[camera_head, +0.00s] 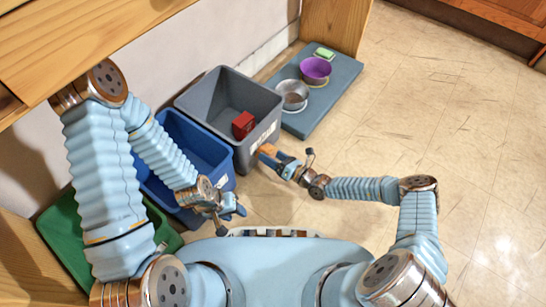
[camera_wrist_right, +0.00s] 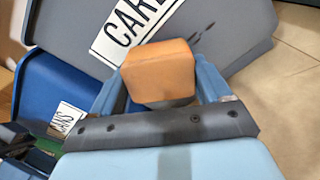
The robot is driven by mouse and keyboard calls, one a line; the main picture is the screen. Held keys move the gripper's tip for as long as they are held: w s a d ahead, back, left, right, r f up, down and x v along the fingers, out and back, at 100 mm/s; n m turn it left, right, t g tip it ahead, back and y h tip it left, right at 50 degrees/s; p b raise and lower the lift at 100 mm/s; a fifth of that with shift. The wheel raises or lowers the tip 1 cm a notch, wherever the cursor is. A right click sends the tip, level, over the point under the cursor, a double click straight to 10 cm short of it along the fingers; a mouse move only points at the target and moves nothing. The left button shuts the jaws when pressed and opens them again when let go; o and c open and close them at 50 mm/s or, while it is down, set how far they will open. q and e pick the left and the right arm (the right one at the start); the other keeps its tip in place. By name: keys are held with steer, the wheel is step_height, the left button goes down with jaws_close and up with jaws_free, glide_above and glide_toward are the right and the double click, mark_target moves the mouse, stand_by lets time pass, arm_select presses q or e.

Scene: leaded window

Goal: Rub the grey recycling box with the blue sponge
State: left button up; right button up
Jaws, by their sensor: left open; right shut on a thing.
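The grey recycling box (camera_head: 216,95) stands on the floor against the wall, its front label partly readable in the right wrist view (camera_wrist_right: 222,35). My right gripper (camera_head: 272,156) is shut on an orange block (camera_wrist_right: 158,70) with a greyish underside. The block is close in front of the box's labelled face; I cannot tell whether they touch. I see no blue sponge; the held block looks orange. My left gripper (camera_head: 232,211) is open and empty, in front of the blue box.
A red block (camera_head: 243,125) is inside the grey box. A blue box (camera_head: 205,145) and a green box (camera_head: 60,225) stand to its left. A blue-grey mat (camera_head: 335,90) holds a purple bowl (camera_head: 315,69), a metal bowl (camera_head: 291,94) and a green item (camera_head: 324,53). Floor at right is clear.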

steer(key=shift+w+a, duration=0.15)
steer(key=shift+a, duration=0.1)
